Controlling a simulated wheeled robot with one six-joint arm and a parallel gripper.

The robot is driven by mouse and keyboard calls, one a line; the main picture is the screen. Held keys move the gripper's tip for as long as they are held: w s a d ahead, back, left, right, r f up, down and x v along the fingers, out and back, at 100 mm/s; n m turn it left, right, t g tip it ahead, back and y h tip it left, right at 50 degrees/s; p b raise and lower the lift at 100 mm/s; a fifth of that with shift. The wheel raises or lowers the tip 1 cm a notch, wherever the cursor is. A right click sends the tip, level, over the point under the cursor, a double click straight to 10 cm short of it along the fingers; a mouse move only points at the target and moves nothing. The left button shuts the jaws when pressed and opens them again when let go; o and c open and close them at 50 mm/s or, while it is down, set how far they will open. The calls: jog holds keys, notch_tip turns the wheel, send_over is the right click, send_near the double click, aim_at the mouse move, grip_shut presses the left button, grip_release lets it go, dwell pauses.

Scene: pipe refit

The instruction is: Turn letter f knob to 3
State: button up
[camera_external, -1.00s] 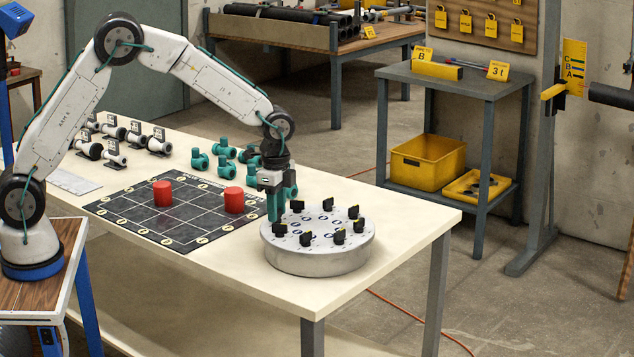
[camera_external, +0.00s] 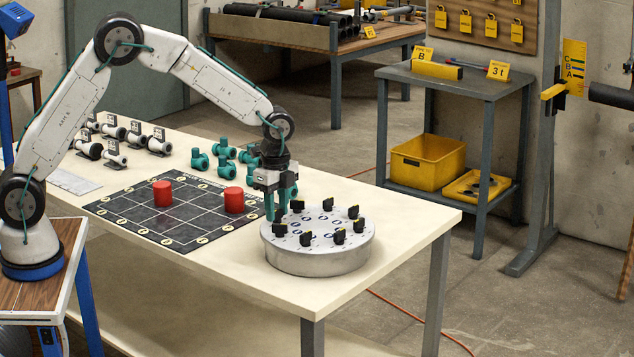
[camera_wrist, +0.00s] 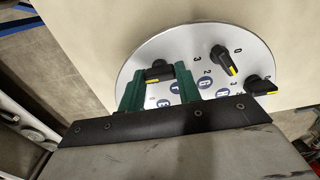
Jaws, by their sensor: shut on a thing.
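A round grey-white dial plate (camera_external: 318,262) lies on the table's near end and carries several black knobs with yellow marks. My gripper (camera_external: 276,214) points down at the plate's left rim. In the wrist view, its green fingers (camera_wrist: 159,82) stand on either side of a black knob (camera_wrist: 158,72) with a yellow mark and are shut on it. Two other knobs, the upper one (camera_wrist: 222,60) and the right one (camera_wrist: 260,86), stand free to the right. Blue-ringed letters (camera_wrist: 206,83) show on the plate, partly hidden by the gripper; I cannot read the held knob's letter for sure.
A black grid mat (camera_external: 190,215) with two red cylinders, one on the left (camera_external: 163,193) and one on the right (camera_external: 234,200), lies left of the plate. Green pipe fittings (camera_external: 222,172) and white fittings (camera_external: 114,154) stand behind. The table's front right corner is clear.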

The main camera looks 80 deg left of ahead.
aim_at(277, 210)
jog(key=o, duration=1)
jog(key=shift+c, duration=0.2)
notch_tip(277, 210, up, 8)
jog(key=shift+f, duration=0.1)
jog(key=shift+s+f+n, duration=0.1)
jog(key=shift+s+n, duration=0.1)
jog(key=shift+n, duration=0.3)
jog(key=s+d+r+n, duration=0.2)
jog(key=s+d+r, duration=0.1)
jog(key=s, duration=1.1)
jog(key=s+d+r+n+t, duration=0.1)
jog(key=s+d+r+n, duration=0.2)
jog(key=s, duration=1.1)
jog(key=s+d+r+n, duration=0.3)
jog(key=s+d+r, duration=0.2)
jog(key=s, duration=0.9)
jog(key=shift+s+d, duration=0.25)
jog(key=shift+s, duration=0.15)
